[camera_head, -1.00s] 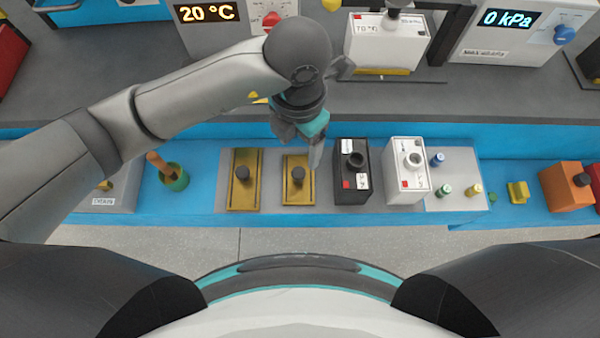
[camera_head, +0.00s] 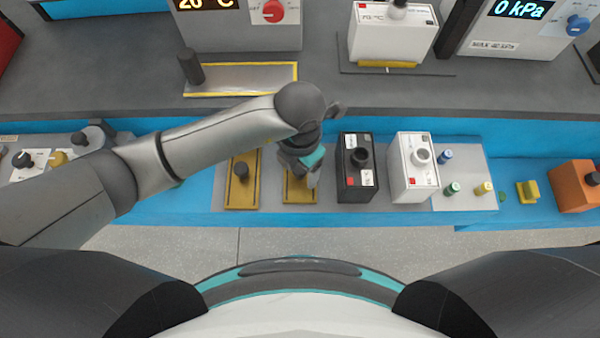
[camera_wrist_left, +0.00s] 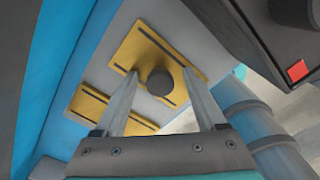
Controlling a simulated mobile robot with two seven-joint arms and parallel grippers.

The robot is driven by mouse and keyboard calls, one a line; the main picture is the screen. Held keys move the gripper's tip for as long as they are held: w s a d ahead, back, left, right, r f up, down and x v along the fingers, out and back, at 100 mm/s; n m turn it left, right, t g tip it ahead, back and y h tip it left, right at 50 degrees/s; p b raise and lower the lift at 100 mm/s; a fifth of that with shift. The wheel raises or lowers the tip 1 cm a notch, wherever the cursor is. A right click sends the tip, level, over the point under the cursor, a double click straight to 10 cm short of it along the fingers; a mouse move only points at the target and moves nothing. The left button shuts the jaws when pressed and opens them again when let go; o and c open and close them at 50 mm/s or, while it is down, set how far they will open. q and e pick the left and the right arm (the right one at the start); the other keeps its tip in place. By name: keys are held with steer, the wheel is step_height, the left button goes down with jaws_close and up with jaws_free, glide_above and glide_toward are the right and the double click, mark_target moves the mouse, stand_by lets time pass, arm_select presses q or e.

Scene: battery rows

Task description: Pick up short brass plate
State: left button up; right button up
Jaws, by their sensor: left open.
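The short brass plate (camera_head: 299,196) lies flat on the grey panel of the blue lower shelf, just left of the black box. My left gripper (camera_head: 312,181) is over it and hides most of it and its knob in the head view. In the left wrist view the gripper (camera_wrist_left: 160,74) is open, with one finger on each side of the dark round knob (camera_wrist_left: 160,82) of a brass plate (camera_wrist_left: 148,48). I cannot tell whether the fingers touch it. A longer brass plate (camera_head: 236,196) with a dark knob lies to the left. My right gripper is out of view.
A black box (camera_head: 355,185) stands close on the right, with a white box (camera_head: 411,185) beyond it. Several small cylinders stand farther right. A yellow-edged silver plate (camera_head: 240,79) with a dark handle lies on the upper counter.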

arm_select(q)
jaws_close()
stand_by(0.6)
